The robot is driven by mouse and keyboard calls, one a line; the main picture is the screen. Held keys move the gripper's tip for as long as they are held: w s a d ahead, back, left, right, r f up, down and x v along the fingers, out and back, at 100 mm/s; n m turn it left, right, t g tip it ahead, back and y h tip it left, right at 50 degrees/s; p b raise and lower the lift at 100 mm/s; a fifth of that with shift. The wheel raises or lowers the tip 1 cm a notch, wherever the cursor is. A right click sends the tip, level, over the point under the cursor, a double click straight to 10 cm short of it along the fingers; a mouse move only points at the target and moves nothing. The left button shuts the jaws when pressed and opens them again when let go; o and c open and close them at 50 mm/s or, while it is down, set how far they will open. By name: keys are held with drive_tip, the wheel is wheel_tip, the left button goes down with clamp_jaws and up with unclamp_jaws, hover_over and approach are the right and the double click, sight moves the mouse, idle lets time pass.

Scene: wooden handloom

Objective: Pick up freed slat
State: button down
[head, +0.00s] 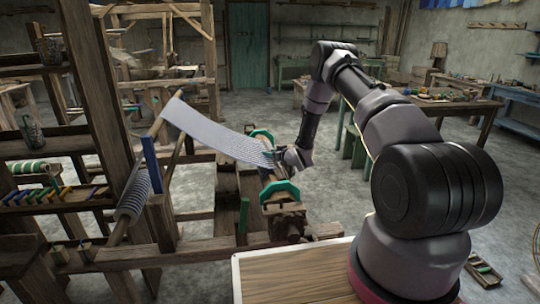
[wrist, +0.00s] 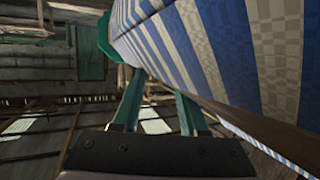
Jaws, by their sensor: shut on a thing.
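A striped blue, white and cream cloth (wrist: 225,50) fills the upper right of the wrist view. In the head view, the pale woven sheet (head: 215,128) slopes down to the loom's front roller. A brown wooden strip (wrist: 250,128), which looks like the slat, runs along the cloth's lower edge. My gripper (head: 284,160) is at the right side of the roller, by the cloth's end. Its two teal fingers (wrist: 158,92) reach up to the strip and are shut on it; the contact is partly hidden by the cloth. In the head view the slat cannot be made out.
Green roller end pieces (head: 281,191) sit close to my gripper; one also shows in the wrist view (wrist: 106,38). The loom's posts and beams stand on the left. A cluttered workbench (head: 455,102) stands behind my arm. The floor between is open.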

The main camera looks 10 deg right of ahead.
wheel_tip(320, 180, up, 9)
idle(0.3)
drive_tip(key=shift+r, duration=0.1)
drive_tip(key=shift+c, duration=1.6)
unclamp_jaws()
